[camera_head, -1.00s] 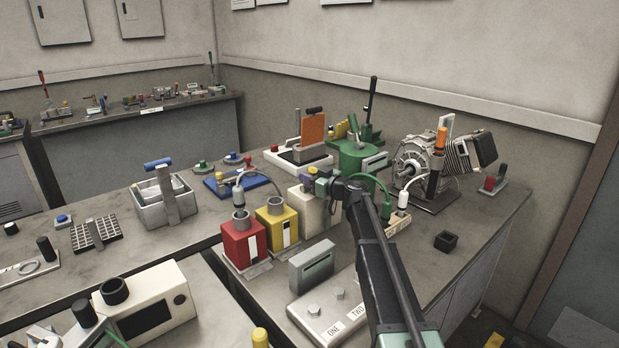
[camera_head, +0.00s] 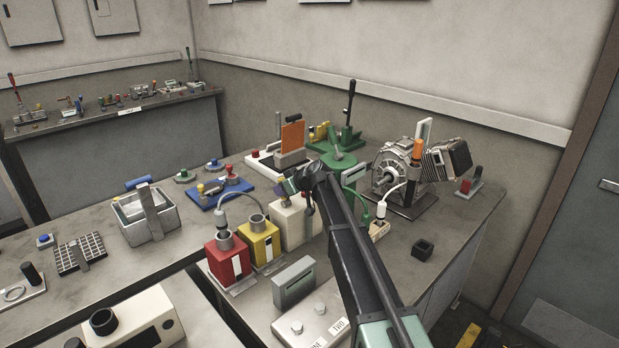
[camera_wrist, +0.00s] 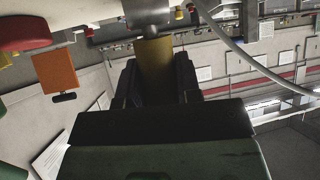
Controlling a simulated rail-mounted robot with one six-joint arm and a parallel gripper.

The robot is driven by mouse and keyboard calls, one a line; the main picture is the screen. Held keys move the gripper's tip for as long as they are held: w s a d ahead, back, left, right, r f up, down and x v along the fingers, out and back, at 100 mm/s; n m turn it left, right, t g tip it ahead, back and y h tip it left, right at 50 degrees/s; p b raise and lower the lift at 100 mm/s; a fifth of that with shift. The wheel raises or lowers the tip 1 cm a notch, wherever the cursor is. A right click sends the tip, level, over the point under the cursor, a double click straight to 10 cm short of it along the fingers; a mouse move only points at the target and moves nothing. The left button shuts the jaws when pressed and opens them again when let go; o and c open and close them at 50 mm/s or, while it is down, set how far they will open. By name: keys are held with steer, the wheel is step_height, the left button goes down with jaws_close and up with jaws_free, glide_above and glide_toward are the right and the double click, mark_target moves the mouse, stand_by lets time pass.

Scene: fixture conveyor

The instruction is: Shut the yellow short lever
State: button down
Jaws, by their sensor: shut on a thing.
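In the wrist view, a yellow lever handle (camera_wrist: 156,62) stands between the two dark fingers of my gripper (camera_wrist: 155,82), which are shut on it. A pale grey block (camera_wrist: 147,12) shows beyond its end. In the head view, my gripper (camera_head: 288,186) is over the crowded bench, just above and behind the white box (camera_head: 296,222). The held handle is hidden there by the gripper and arm, so its angle cannot be told from that side.
An orange paddle (camera_head: 292,135), a green fixture (camera_head: 338,160) and a motor (camera_head: 395,175) stand behind and right.

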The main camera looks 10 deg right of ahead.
steer(key=shift+w+a+r+g+h+p, duration=0.15)
steer(key=shift+w+g+h+p, duration=0.2)
steer(key=shift+g+h+p, duration=0.2)
steer(key=shift+w+a+f+g+h+p, duration=0.25)
steer(key=shift+f+g+h+p, duration=0.2)
steer(key=shift+g+p, duration=0.1)
steer(key=c, duration=0.8)
jaws_free()
